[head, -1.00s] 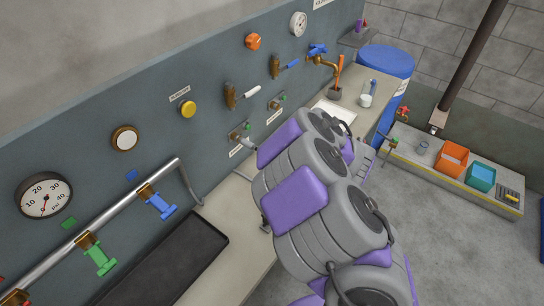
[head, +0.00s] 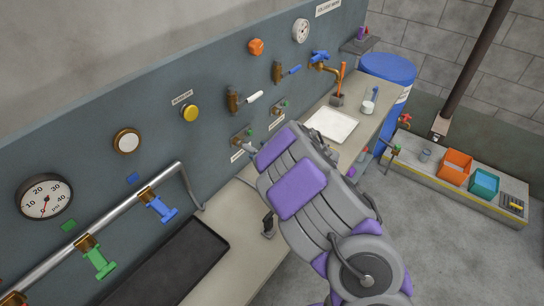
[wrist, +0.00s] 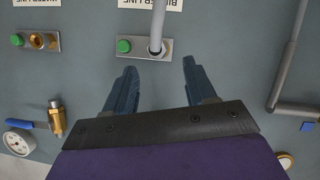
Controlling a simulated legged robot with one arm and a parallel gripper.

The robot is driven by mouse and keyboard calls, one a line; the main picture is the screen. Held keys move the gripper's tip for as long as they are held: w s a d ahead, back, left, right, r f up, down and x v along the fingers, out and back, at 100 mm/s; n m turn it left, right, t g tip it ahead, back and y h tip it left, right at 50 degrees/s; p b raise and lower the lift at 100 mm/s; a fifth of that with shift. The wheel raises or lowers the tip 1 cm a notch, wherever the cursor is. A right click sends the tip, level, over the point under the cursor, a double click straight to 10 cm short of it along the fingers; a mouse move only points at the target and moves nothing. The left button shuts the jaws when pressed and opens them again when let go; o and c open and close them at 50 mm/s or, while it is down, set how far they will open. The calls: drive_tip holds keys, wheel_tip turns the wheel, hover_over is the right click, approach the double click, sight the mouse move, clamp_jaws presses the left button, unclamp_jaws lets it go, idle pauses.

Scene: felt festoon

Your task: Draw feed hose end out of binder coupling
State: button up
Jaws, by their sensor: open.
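The binder coupling (wrist: 130,46) is a grey plate with a green button on the wall panel, under a partly cut-off label. The grey feed hose end (wrist: 157,42) sits in its right side, and the hose runs up out of the wrist view. My gripper (wrist: 159,66) is open, its two blue-grey fingers pointing at the coupling. The hose end lies beyond the fingertips, roughly in line with the gap, and nothing is held.
A second coupling plate (wrist: 37,41) with an open brass port is at the left, above a brass valve (wrist: 56,121) with a blue handle. A grey pipe (wrist: 288,60) runs on the right. On the bench are a black tray (head: 165,265) and a white sheet (head: 331,125).

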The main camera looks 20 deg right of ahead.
sight(252, 149)
drive_tip(key=shift+b+x, duration=0.35)
drive_tip(key=shift+x, duration=2.85)
clamp_jaws()
